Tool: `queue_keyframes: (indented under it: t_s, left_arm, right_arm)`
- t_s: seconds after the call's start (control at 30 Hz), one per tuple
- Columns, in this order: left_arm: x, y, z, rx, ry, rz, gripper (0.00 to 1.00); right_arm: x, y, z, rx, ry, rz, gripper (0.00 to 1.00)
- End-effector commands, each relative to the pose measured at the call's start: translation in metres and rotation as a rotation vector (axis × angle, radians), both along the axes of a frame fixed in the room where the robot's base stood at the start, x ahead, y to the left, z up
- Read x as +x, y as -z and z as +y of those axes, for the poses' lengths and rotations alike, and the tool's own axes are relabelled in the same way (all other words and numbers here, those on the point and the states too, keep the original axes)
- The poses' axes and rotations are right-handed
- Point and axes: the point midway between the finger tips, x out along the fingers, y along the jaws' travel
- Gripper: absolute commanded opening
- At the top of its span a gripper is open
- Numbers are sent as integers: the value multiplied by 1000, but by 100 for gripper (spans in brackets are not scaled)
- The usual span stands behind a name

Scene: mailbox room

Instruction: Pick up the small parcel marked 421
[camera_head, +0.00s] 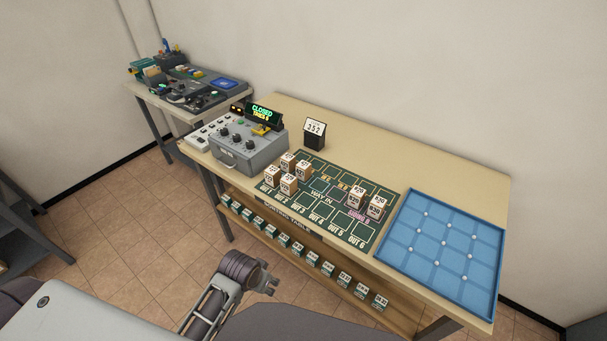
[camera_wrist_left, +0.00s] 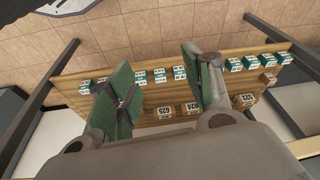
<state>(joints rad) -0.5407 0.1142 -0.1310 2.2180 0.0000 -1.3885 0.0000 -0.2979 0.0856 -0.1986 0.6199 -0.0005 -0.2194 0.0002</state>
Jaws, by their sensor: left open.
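Small white-and-brown parcels stand on the green sorting mat (camera_head: 322,211): a left group (camera_head: 288,183) and two parcels (camera_head: 366,203) at the right. Their numbers are too small to read surely, so I cannot tell which is 421. My left gripper (camera_head: 268,284) is in front of the table, apart from the parcels. In the left wrist view, my left gripper (camera_wrist_left: 163,78) is open, with nothing between its green-padded fingers. Brown numbered parcels (camera_wrist_left: 165,112) show beyond it; none there clearly reads 421. My right gripper is out of view.
A grey control box (camera_head: 248,150) with a "CLOSED" display stands left of the mat. A number card (camera_head: 315,129) stands behind it. A blue tray (camera_head: 398,245) sits at the right. Green-and-white boxes (camera_head: 298,248) line the lower shelf. The table's back right is clear.

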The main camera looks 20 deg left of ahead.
Motion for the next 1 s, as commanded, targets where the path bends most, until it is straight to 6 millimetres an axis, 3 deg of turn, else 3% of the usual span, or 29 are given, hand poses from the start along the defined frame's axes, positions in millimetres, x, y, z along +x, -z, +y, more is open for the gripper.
queue_keyframes:
  t_s: [0.2,0.47,0.77,1.0]
  left_arm:
    - [-5,-36,1,0,-2,-16,51]
    - [-11,-62,2,-1,-3,-25,51]
    - [-16,-82,3,-1,-3,-36,51]
    - [7,-81,1,-7,18,-104,51]
  right_arm:
    - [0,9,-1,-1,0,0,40]
    - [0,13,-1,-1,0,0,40]
    - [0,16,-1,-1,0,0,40]
    - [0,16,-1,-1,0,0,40]
